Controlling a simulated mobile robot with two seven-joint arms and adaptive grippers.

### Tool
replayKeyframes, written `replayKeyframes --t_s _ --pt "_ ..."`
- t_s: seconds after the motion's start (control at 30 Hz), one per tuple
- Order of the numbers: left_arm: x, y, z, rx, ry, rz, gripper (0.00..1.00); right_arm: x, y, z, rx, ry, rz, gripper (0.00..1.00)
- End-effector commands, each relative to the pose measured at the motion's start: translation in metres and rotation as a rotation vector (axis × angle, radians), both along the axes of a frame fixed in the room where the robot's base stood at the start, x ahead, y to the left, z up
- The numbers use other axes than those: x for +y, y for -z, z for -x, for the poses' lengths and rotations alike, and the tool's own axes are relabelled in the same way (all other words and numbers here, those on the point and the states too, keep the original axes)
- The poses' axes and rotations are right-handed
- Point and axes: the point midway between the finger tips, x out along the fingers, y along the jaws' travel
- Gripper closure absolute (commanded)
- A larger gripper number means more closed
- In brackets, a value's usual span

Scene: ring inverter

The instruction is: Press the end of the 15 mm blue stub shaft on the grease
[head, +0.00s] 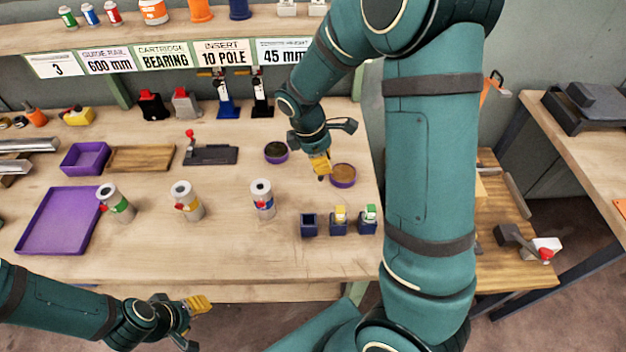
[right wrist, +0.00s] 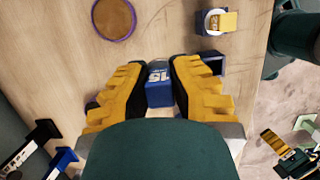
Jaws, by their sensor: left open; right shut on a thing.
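My right gripper (head: 320,166) is shut on the blue stub shaft (right wrist: 159,85), a blue block marked 15 between its yellow fingers in the right wrist view. The fingers hide its sides. In the head view they stand just left of a round purple dish (head: 343,175) with a flat tan-brown fill; the dish also shows at the top left of the right wrist view (right wrist: 114,18). A second round dish (head: 276,152), with a dark fill, lies to the left. I cannot tell which fill is grease. My left gripper (head: 194,322) is open and empty, low before the bench.
An empty-looking navy holder (head: 309,225) stands left of two holders bearing yellow (head: 340,213) and green (head: 369,212) stubs. A white cylinder with a blue band (head: 262,197) stands nearby. Blue (head: 226,105) and black stands are behind. The bench front is clear.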

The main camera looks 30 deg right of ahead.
Motion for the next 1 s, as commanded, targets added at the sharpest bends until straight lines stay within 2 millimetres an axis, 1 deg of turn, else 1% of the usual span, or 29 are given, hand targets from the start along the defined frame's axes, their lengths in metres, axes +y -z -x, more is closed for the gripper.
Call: replayKeyframes --t_s 0.03,0.2,0.3,0.4,0.53,0.73,0.87,1.0 --pt "0.0 0.0 0.0 0.001 0.0 0.0 0.53 -0.016 0.002 -0.006 0.001 0.009 0.001 1.0" --pt "0.0 0.001 0.001 0.001 0.0 0.0 0.53 -0.059 0.006 -0.023 0.0 0.012 0.0 1.0" --pt "0.0 0.001 0.001 0.002 0.002 0.0 0.53 -0.079 0.008 -0.028 0.0 0.011 0.0 1.0" --pt "0.0 0.001 0.001 0.002 0.002 0.0 0.53 -0.094 0.008 -0.032 -0.001 0.013 -0.001 1.0" --pt "0.0 0.002 0.001 0.002 0.002 0.0 0.53 -0.104 0.009 -0.033 -0.001 0.012 -0.001 1.0" --pt "0.0 0.007 0.002 0.005 0.004 0.001 0.53 -0.105 0.016 -0.034 -0.001 0.011 0.0 1.0" --pt "-0.001 0.015 0.005 0.01 0.008 0.002 0.53 -0.105 0.025 -0.034 -0.001 0.011 0.0 1.0" --pt "-0.001 0.027 0.008 0.017 0.013 0.004 0.53 -0.105 0.04 -0.034 -0.001 0.011 -0.001 1.0"
